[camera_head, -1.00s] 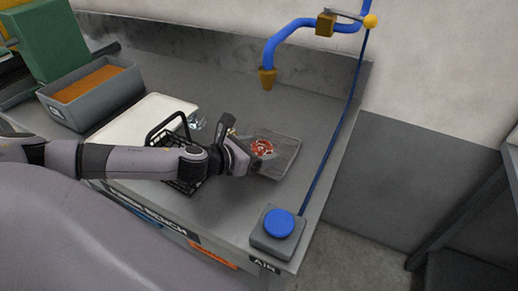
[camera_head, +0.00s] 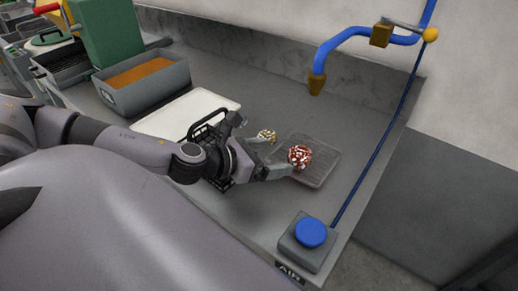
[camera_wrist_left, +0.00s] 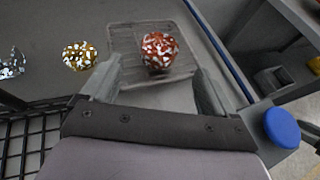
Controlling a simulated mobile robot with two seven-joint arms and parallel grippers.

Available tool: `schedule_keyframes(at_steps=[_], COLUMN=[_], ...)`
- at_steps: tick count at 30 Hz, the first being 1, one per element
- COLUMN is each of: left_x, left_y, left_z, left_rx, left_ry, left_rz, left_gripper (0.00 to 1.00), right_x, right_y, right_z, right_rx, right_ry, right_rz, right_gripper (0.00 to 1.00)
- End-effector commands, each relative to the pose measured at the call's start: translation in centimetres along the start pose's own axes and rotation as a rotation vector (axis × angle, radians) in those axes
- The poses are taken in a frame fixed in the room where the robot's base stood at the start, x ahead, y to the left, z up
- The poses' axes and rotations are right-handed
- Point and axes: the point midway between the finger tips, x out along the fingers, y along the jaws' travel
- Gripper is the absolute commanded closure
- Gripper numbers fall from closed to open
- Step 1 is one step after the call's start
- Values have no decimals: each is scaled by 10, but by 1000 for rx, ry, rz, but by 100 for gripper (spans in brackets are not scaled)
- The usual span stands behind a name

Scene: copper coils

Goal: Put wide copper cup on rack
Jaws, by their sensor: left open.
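A copper-red openwork cup (camera_head: 299,156) sits on the grey wire rack (camera_head: 322,172). In the left wrist view the cup (camera_wrist_left: 158,48) is over the rack (camera_wrist_left: 124,40), ahead of and between my fingers. My left gripper (camera_head: 277,158) is open beside the rack's near left side, its fingers pointing at the cup. In the left wrist view its fingertips (camera_wrist_left: 158,70) are spread wide and nothing is held. Whether a finger touches the cup or rack I cannot tell. My right gripper is not in view.
A gold openwork piece (camera_head: 266,135) stands left of the rack, close to one finger. A silver piece (camera_wrist_left: 11,62) shows at the left wrist view's edge. A black wire basket (camera_head: 208,127) is by my wrist. A blue button box (camera_head: 309,236) is near the front edge.

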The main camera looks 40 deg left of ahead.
Motion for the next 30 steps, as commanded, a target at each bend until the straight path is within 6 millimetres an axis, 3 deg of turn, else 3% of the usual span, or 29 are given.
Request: schedule_keyframes(at_steps=[10,30], left_x=[-28,-30], left_y=[0,0], left_z=[-1,0], left_rx=[1,0], left_ry=[1,0], left_rz=[0,-1], left_gripper=[12,12], right_x=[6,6], right_y=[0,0], right_z=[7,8], right_rx=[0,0], right_ry=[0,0], right_rz=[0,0], right_gripper=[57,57])
